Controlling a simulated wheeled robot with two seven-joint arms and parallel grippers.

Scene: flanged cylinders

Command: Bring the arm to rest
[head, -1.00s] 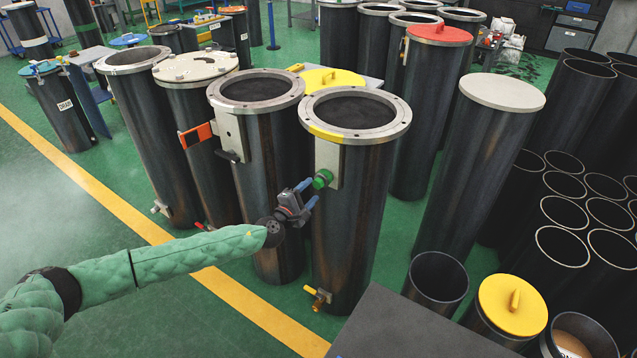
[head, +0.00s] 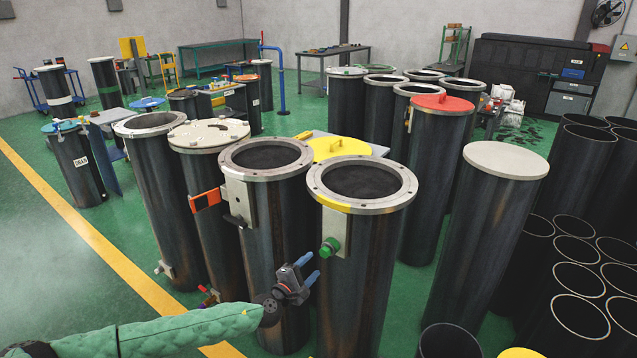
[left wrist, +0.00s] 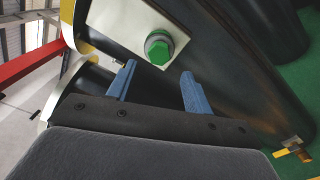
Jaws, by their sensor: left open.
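My left gripper (head: 312,268) is in front of the flanged cylinders, with its arm in a green padded sleeve coming in from the lower left. Its two blue fingers are apart with nothing between them. The nearest flanged cylinder (head: 352,280) stands upright, with a yellow mark on its flange. A green knob (head: 330,247) sits on a pale plate on its side, just above and right of the fingertips. In the left wrist view the fingers (left wrist: 155,88) are spread below the green knob (left wrist: 159,47) and apart from it. My right gripper is not in view.
A second open flanged cylinder (head: 266,215) stands close left, beside one with a pale lid (head: 209,134). A grey-topped cylinder (head: 490,230) and open black tubes (head: 580,275) stand at right. A yellow floor line (head: 100,247) crosses open green floor at left.

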